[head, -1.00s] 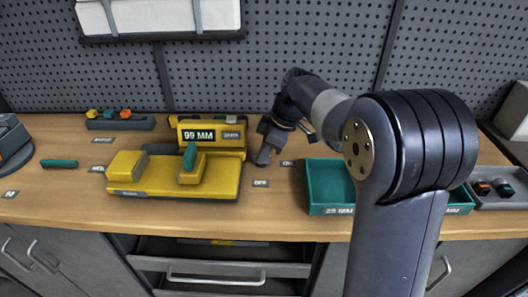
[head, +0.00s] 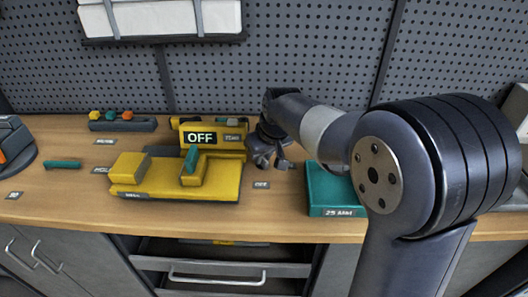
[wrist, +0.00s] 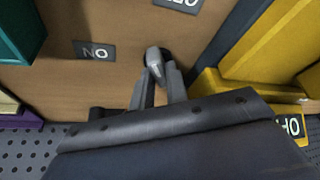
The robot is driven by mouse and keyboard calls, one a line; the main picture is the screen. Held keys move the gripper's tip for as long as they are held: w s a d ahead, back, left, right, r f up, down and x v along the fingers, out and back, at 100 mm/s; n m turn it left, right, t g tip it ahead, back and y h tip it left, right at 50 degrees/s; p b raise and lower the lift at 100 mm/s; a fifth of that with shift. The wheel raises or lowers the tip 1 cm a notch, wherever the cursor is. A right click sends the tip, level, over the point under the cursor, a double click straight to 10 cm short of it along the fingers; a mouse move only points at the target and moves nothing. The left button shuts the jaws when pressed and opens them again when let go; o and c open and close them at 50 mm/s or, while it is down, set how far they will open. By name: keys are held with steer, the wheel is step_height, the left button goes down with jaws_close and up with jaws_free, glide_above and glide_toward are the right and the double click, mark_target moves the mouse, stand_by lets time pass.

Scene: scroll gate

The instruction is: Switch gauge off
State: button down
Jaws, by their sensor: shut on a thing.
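The yellow gauge (head: 222,182) sits on the wooden bench, and its display (head: 200,137) reads "OFF". A teal block (head: 190,160) stands on the gauge. My gripper (head: 267,162) is low over the bench just right of the gauge. In the wrist view my gripper (wrist: 161,75) is shut on a grey rounded switch lever (wrist: 154,58). An "OFF" label (head: 261,185) lies on the bench in front of the gripper. An "ON" label (wrist: 95,50) shows to one side of the lever in the wrist view. The lever's base is mostly hidden.
A teal tray (head: 333,211) marked "25 MM" stands right of the gripper, partly behind my arm. A rack with coloured pieces (head: 122,125) stands at the back left. A small teal bar (head: 62,165) lies at left. The bench front between gauge and tray is clear.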

steer(key=shift+a+m+t+h+p, duration=0.2)
steer(key=shift+m+h, duration=0.25)
steer(key=shift+m, duration=0.7)
steer(key=shift+d+m+t+h+p, duration=0.1)
steer(key=shift+m+h+p, duration=0.25)
steer(key=shift+m, duration=0.8)
steer(key=c, duration=1.4)
jaws_free()
steer(key=shift+r, duration=0.1)
steer(key=v, duration=1)
steer(key=shift+r, duration=0.35)
steer(key=shift+s+a, duration=0.1)
